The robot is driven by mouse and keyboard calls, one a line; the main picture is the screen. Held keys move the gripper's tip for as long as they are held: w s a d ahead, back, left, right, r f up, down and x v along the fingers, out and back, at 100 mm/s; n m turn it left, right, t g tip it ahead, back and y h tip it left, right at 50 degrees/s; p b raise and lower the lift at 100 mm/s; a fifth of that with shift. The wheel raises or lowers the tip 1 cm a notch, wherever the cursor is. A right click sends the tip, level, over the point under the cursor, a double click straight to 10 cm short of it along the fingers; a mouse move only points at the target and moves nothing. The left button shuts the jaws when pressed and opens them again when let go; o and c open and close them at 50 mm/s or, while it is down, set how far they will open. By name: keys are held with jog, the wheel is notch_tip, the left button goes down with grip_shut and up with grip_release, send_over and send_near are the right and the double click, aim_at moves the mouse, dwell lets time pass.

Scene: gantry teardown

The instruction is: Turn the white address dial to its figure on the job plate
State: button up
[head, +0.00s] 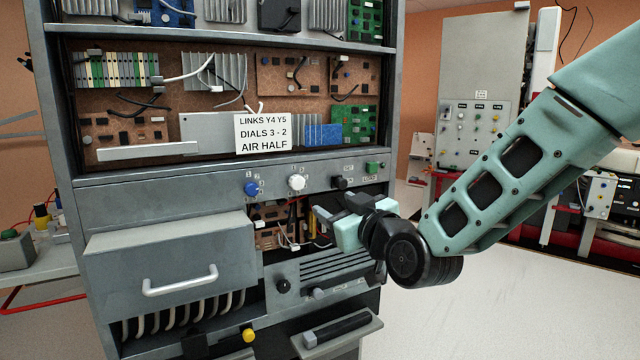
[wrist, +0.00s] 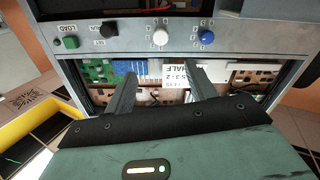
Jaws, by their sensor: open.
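The white address dial (head: 296,183) is a round knob on the grey panel strip of the rack. It also shows in the wrist view (wrist: 160,36), beyond my fingertips. Its pointer and the small figures around it are too small to read. The job plate (head: 262,134), a white card above the strip, reads "LINKS Y4 Y5, DIALS 3 - 2, AIR HALF". My gripper (head: 334,207) is open and empty, to the right of and slightly below the white dial in the head view, apart from it. In the wrist view its fingertips (wrist: 158,75) are spread, touching no dial.
A blue dial (head: 251,189) sits left of the white one. A black switch (head: 339,182) and a green button (head: 372,167) are to its right. A grey drawer (head: 170,265) juts out below left. Open floor (head: 480,300) lies to the right.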

aim_at(298, 183)
jog(key=p+x, duration=0.3)
jog(key=x, duration=1.4)
jog(key=shift+a+r+p, duration=0.1)
jog(key=shift+a+p, duration=0.1)
jog(key=shift+p, duration=0.2)
jog(key=c, duration=1)
